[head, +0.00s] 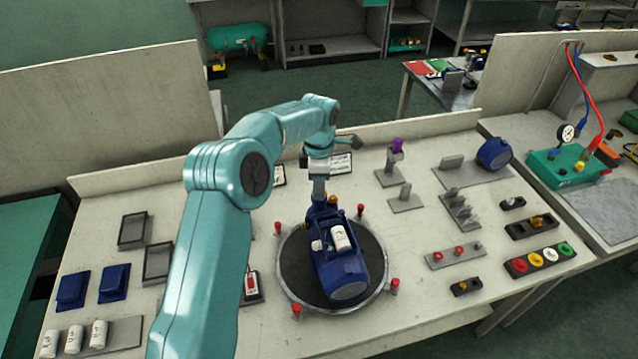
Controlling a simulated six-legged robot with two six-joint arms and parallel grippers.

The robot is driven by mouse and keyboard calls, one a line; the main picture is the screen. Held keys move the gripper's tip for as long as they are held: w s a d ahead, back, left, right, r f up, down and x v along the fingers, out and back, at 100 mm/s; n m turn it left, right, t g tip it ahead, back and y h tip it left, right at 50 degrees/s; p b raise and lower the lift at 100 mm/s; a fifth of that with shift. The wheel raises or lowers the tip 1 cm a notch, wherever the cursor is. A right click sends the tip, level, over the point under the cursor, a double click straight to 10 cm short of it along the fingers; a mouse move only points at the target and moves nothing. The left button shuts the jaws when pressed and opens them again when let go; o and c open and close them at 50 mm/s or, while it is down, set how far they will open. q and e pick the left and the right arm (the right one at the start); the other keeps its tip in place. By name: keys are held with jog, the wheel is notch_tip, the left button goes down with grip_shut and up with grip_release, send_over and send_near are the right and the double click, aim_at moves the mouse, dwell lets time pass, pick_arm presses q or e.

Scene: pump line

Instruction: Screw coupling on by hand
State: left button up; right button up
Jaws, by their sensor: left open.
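A blue pump (338,265) with a white cylinder on its top sits on a round dark turntable (290,268) with red-topped posts around its rim. My left gripper (319,194) points down at the far end of the pump and is open. Its fingers are small and partly merge with the blue pump end, so I cannot tell whether they touch it. A small brass-coloured part (333,202) shows just right of the fingers; I cannot tell for sure that it is the coupling. My right gripper is out of view.
At the right are a purple-topped stand (396,147), a blue round part (494,153), a black holder with a brass fitting (531,227) and a block with coloured caps (540,262). At the left are blue covers (114,282), empty trays (132,231) and white cylinders (73,339).

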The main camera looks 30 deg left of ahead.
pick_arm(q)
jog(key=n, duration=0.2)
jog(key=shift+n+b, duration=0.3)
jog(key=shift+b, duration=0.05)
jog(key=shift+n, duration=0.4)
jog(key=n, duration=0.3)
jog(key=shift+b, duration=0.3)
